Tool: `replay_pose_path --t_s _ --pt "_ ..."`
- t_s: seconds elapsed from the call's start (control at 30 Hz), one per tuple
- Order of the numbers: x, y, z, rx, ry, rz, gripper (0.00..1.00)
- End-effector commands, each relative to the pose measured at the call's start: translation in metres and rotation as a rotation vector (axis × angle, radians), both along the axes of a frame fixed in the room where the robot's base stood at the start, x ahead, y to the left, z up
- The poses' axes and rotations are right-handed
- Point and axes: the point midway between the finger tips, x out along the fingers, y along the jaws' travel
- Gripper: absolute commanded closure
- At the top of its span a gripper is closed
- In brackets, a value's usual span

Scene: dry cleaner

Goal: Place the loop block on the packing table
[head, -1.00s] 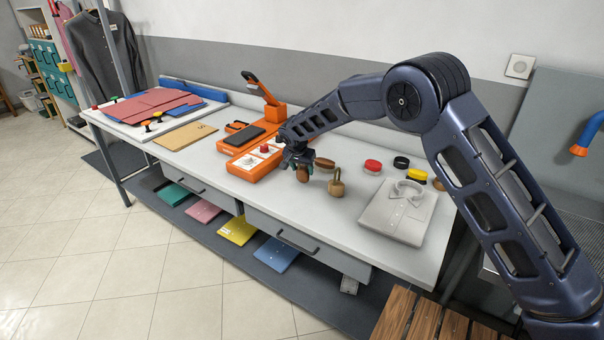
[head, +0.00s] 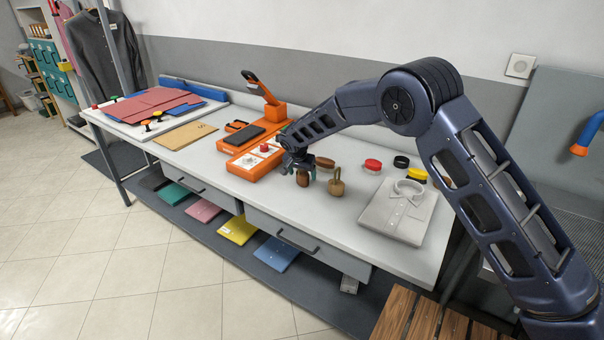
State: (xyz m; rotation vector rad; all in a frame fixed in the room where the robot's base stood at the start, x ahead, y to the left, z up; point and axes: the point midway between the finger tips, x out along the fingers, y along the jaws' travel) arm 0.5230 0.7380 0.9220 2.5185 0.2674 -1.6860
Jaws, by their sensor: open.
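A small wooden block with a loop-shaped handle on top (head: 336,184), which looks like the loop block, stands upright on the white table (head: 270,202). That long table seems to be the packing table. My gripper (head: 301,170) is open, pointing down just left of the loop block and apart from it. A darker brown block (head: 303,179) is directly below or between my fingers. The fingers partly hide it, and I cannot tell whether they touch it.
A brown oval piece (head: 324,163) lies behind the gripper. Red (head: 373,165), black and yellow round pieces and a folded grey shirt (head: 399,211) lie to the right. An orange device (head: 254,161) stands left. The table's front strip is clear.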

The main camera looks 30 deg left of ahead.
Motion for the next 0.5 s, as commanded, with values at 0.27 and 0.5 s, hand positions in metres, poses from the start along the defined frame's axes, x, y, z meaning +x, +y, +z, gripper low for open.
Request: replay_pose_path --t_s 0.27,0.5 --pt "-0.012 -0.002 0.031 0.003 -0.001 0.001 0.24" --pt "-0.029 -0.007 0.074 0.002 -0.001 0.001 0.24"
